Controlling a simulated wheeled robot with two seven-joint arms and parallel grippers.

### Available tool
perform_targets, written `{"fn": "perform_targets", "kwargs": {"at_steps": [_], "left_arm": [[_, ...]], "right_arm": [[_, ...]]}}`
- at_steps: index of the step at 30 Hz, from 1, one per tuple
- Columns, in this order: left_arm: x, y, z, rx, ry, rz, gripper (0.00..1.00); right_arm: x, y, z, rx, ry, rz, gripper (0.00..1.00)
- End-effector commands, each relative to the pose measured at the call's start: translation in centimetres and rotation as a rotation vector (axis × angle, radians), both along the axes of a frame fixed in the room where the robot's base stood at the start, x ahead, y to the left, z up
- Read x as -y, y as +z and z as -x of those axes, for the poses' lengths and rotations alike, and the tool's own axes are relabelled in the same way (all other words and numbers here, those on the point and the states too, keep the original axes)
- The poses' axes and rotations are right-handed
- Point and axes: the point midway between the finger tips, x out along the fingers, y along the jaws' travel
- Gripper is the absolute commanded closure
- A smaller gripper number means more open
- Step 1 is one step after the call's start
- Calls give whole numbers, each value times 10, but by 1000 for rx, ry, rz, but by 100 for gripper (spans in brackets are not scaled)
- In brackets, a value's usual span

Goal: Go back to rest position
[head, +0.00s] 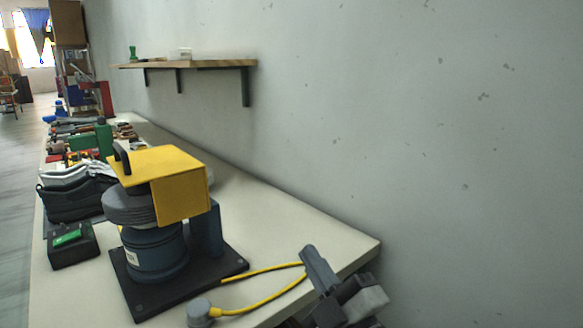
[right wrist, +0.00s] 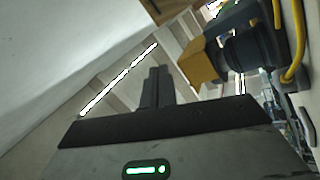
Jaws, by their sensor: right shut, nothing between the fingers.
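My right gripper (head: 313,262) is at the lower right of the head view, by the near right end of the table. Its fingers are together and empty. In the right wrist view the gripper (right wrist: 157,75) also shows shut with nothing between the fingers. My left gripper is in neither view.
A machine with a yellow cover (head: 155,165) and a dark base plate stands on the long pale table (head: 300,225). A yellow cable (head: 265,300) runs from it close to my right gripper. A wall shelf (head: 185,64) hangs behind.

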Motion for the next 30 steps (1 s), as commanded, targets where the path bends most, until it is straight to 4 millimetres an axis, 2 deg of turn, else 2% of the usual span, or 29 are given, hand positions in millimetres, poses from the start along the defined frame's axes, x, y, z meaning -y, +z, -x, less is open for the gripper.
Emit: {"fn": "perform_targets", "kwargs": {"at_steps": [1, 4, 6, 9, 12, 15, 18, 30], "left_arm": [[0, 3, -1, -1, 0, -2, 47], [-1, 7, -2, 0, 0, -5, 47], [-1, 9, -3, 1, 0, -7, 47], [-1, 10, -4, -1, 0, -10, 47], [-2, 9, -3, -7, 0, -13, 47], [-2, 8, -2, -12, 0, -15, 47], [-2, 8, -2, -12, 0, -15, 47], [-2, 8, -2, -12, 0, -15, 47]], "right_arm": [[16, -38, 7, -182, -13, -92, 100], [44, -106, 30, -499, -51, -273, 100], [61, -149, 54, -700, -89, -395, 100], [80, -199, 94, -943, -153, -550, 100], [93, -233, 131, -1121, -214, -669, 100], [100, -252, 157, -1229, -258, -747, 100], [104, -261, 170, -1281, -281, -784, 100], [104, -262, 171, -1286, -283, -789, 100]]}}
